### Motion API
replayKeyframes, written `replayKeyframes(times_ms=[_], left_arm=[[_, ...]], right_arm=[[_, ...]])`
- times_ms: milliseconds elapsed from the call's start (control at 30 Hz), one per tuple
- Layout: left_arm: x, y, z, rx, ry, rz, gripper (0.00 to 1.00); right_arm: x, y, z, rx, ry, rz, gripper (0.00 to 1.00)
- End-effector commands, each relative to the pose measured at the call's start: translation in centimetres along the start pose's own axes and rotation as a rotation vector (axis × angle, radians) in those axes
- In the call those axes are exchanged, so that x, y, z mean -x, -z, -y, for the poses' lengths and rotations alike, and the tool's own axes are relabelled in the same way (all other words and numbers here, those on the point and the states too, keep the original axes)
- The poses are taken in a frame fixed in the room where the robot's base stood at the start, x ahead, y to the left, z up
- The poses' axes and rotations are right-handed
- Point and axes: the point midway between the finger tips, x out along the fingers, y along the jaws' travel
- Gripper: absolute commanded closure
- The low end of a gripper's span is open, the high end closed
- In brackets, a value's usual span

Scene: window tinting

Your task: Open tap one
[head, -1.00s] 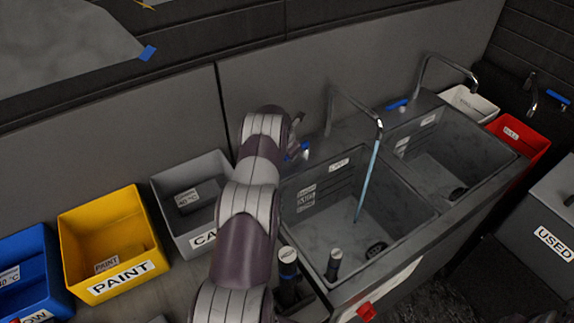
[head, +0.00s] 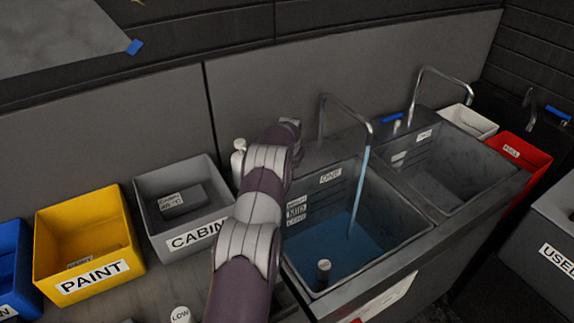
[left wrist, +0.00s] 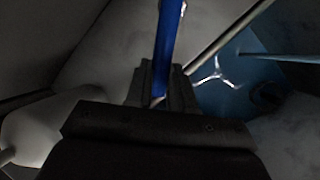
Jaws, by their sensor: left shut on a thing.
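Tap one (head: 345,98) is a metal gooseneck over the sink basin labelled ONE (head: 415,222). A stream of water (head: 357,190) falls from its spout into blue water (head: 325,245) covering the basin floor. In the left wrist view, the blue tap handle (left wrist: 169,35) stands between the fingers of my left gripper (left wrist: 162,82), which is shut on it. In the head view, my left arm hides that handle and most of the gripper. My right gripper is in neither view.
A grey CABIN bin (head: 196,240) and a yellow PAINT bin (head: 92,279) stand to the left. A red bin (head: 513,152) is at the right. A white-capped bottle (head: 323,272) stands in basin one.

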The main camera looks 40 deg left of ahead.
Motion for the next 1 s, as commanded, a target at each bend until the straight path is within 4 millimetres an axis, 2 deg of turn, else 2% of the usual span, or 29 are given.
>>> replayKeyframes(times_ms=[200, 233, 300, 667, 833, 1000], left_arm=[[0.1, -0.1, -0.1, 0.0, -0.001, 0.004, 1.0], [0.1, -0.1, -0.1, 0.0, -0.001, 0.004, 0.71], [0.1, -0.1, -0.1, 0.0, 0.0, 0.004, 0.52], [0.5, -0.1, 0.0, 0.0, 0.0, 0.003, 0.52], [3.5, -0.1, 0.0, -0.001, -0.001, 0.006, 0.52], [8.2, 0.0, 0.0, 0.0, -0.001, 0.006, 0.52]], right_arm=[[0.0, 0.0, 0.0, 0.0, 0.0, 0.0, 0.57], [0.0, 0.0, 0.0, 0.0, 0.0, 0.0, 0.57], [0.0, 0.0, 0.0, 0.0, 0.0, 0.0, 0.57], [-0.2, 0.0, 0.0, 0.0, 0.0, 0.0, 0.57], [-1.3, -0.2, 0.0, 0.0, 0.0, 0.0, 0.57], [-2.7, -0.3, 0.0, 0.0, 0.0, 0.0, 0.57]])
